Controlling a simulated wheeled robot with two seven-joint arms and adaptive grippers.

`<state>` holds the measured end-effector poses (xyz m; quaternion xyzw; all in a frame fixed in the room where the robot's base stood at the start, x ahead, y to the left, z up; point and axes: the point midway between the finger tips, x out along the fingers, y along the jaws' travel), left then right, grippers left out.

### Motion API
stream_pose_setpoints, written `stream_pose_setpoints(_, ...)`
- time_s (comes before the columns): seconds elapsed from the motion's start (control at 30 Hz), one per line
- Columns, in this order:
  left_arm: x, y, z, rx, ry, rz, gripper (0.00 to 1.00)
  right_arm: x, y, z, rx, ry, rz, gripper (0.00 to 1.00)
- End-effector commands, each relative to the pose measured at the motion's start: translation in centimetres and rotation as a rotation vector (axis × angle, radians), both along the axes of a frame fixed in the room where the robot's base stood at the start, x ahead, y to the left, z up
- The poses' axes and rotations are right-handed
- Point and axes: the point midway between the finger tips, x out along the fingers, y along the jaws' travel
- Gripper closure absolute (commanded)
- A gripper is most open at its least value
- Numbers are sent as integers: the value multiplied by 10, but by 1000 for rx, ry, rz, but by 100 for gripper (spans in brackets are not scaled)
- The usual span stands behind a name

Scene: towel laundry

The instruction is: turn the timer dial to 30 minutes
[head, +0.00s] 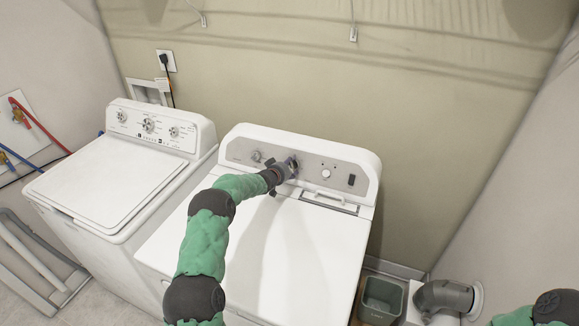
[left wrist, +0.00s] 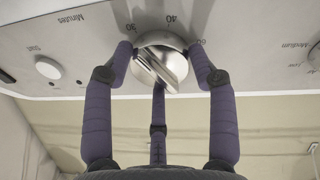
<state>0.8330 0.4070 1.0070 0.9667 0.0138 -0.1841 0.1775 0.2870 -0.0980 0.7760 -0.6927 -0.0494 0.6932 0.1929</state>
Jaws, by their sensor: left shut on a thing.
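The timer dial (left wrist: 160,52) is a round silver knob with a raised bar across it, on the grey control panel of the right machine. Upside-down print around it in the left wrist view reads "Minutes", 30, 40 and 60. The bar lies slanted, from upper left to lower right; I cannot tell which mark it points to. My left gripper (head: 291,166) is at the panel in the head view, mostly covering the dial there. In the left wrist view its purple fingers (left wrist: 160,66) are shut around the dial's rim. My right gripper is out of view.
The right machine (head: 305,245) has another knob (head: 256,156), a Start button (head: 326,174) and a dark switch (head: 351,180). The left machine (head: 105,185) stands beside it. A grey-green bin (head: 381,297) and a duct (head: 443,296) are at lower right.

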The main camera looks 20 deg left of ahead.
Motion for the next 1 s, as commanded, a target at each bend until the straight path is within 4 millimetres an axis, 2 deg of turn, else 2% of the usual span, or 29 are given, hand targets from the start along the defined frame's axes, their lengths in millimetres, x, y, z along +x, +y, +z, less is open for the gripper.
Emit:
stream_pose_setpoints(0.17,-1,0,-2,0,3,-1,75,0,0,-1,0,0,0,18)
stream_pose_setpoints(0.2,0,0,-3,0,3,-1,40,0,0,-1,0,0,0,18)
stream_pose_setpoints(0.27,-1,0,-3,0,3,-1,23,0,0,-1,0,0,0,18)
stream_pose_setpoints(0.3,-1,0,-3,0,3,-1,19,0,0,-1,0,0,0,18)
stream_pose_setpoints(0.73,-3,0,0,1,1,-1,19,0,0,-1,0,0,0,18)
stream_pose_setpoints(1.0,-26,1,9,1,1,-1,19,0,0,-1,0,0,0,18)
